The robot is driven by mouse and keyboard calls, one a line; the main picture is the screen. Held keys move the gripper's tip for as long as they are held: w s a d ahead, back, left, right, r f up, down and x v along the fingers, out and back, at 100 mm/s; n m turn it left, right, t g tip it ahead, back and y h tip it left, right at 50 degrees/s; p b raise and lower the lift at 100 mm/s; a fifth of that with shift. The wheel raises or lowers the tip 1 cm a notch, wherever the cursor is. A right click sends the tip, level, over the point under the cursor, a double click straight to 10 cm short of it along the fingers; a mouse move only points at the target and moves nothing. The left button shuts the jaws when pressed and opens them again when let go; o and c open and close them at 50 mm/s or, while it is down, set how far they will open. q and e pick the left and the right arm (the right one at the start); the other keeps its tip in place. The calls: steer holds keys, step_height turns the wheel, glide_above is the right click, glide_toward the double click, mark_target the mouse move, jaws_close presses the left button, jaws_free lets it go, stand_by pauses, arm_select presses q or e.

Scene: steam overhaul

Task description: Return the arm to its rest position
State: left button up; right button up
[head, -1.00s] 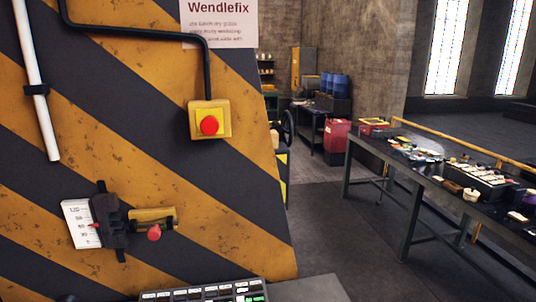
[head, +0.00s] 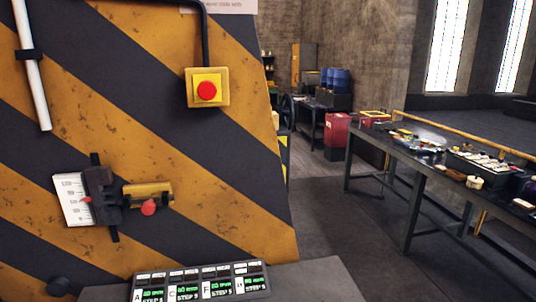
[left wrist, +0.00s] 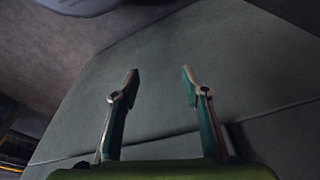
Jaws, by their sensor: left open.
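My left gripper (left wrist: 160,88) shows in the left wrist view. Its two fingers are apart, with nothing between them. Beyond the fingers is a plain grey surface, and I cannot tell how far off it is. Neither of my grippers shows in the head view, so where the left one is relative to the striped panel (head: 235,180) cannot be told.
A labelled display strip (head: 200,282) is below. A long table (head: 420,165) with small items stands right. Floor between is clear.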

arm_select(q)
steer(key=s+a+f+b, duration=0.1)
steer(key=s+f+b, duration=0.3)
steer(key=f, duration=0.7)
steer(key=s+a+f+g+b, duration=0.1)
steer(key=s+f+b, duration=0.3)
steer(key=s+f, duration=0.4)
steer(key=s+a+f+b, duration=0.1)
steer(key=s+f+b, duration=0.2)
steer(key=s+f, duration=0.4)
step_height(320, 180, down, 9)
steer(key=shift+a+r+g+b, duration=0.1)
steer(key=shift+a+g+b, duration=0.05)
steer(key=shift+g+b, duration=0.2)
